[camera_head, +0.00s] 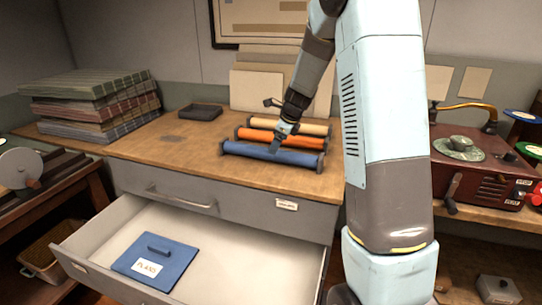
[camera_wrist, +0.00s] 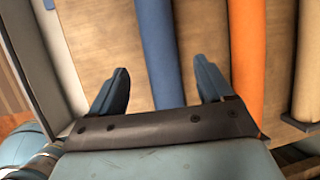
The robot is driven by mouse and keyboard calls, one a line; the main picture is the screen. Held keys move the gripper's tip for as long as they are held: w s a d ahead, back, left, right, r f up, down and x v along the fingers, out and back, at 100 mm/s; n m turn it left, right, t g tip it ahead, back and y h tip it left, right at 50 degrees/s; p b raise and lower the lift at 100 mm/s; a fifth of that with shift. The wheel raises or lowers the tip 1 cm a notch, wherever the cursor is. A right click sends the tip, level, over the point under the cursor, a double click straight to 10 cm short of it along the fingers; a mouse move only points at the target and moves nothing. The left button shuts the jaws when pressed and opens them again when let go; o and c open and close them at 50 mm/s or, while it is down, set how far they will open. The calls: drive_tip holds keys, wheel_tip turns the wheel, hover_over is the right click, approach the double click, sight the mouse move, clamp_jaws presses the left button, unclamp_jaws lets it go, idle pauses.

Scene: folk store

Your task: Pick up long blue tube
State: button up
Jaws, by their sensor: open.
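The long blue tube (camera_head: 272,155) lies on the wooden cabinet top, nearest the front edge of three parallel tubes, with dark end caps. It also shows in the wrist view (camera_wrist: 158,50), running up and down the picture. My gripper (camera_head: 275,147) is at the middle of the blue tube in the head view. In the wrist view, my gripper (camera_wrist: 158,80) is open, with one finger on each side of the blue tube's line.
An orange tube (camera_head: 280,138) and a cream tube (camera_head: 290,126) lie just behind the blue one. Below, an open drawer (camera_head: 225,250) juts out, holding a blue folder (camera_head: 156,262).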

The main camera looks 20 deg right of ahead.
drive_tip(key=shift+x, duration=3.25)
drive_tip(key=shift+a+r, duration=0.1)
drive_tip(key=shift+a, duration=0.05)
drive_tip(key=c, duration=1.2)
